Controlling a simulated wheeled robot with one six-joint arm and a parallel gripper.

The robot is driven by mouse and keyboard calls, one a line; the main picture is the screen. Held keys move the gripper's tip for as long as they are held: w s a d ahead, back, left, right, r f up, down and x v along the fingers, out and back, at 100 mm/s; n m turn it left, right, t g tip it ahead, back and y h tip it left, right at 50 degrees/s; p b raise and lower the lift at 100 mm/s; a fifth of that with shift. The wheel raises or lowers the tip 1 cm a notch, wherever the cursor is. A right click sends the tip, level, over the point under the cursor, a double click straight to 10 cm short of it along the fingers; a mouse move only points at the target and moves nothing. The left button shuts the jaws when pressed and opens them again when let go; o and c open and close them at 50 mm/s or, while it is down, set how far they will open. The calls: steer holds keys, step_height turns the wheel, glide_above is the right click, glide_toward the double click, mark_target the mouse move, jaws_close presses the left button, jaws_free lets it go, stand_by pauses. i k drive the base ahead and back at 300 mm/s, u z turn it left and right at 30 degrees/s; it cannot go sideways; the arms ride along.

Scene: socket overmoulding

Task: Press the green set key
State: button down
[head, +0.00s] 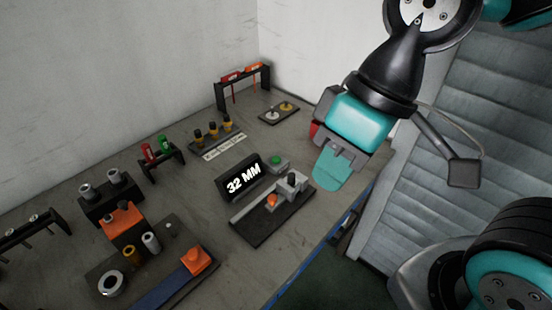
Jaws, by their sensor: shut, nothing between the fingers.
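The green set key (276,159) is a small round button on a grey box, just right of the black display block (242,178) that reads "32 MM". Nothing covers the key. My gripper (332,168), with teal fingers, hangs to the right of the key, near the table's right edge. It is shut and empty, and it appears apart from the key in the picture. Its exact height above the table is hard to judge.
A gauge block with an orange knob (271,200) stands in front of the key. A tool rack (242,85), a row of amber-topped pegs (213,134) and a small tray (279,113) lie behind. A fixture with an orange clamp (197,261) is at front left.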

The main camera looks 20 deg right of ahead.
mark_target(275, 160)
steer(key=k, duration=1.35)
steer(key=u, duration=0.45)
steer(key=i, duration=0.45)
steer(key=u, duration=0.55)
steer(key=i, duration=1.15)
steer(key=z, duration=0.65)
